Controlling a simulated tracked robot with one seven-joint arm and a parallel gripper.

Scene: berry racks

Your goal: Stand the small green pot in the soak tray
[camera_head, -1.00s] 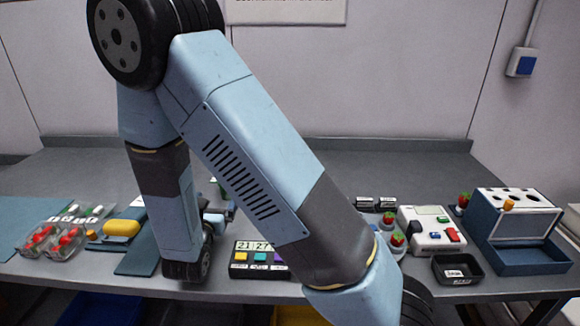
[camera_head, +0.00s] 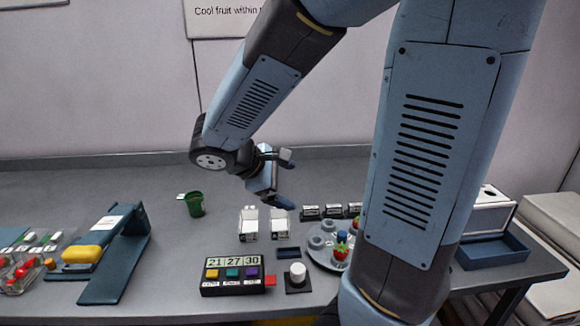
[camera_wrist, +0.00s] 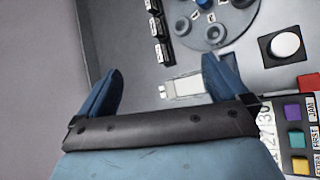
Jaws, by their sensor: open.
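The small green pot (camera_head: 195,204) stands upright on the grey bench, left of centre in the head view, with a white tag at its rim. My gripper (camera_head: 284,179) is open and empty above the bench, to the right of the pot and apart from it. In the wrist view my gripper's two blue fingers (camera_wrist: 162,68) are spread wide with nothing held between them. The pot does not show in the wrist view.
Two white holders (camera_head: 249,224) stand below my gripper. A coloured-button panel (camera_head: 232,276), a white knob (camera_head: 298,273) and a round grey plate (camera_head: 325,257) with berries are nearby. A blue stand (camera_head: 118,262) is left of the pot. The bench behind the pot is clear.

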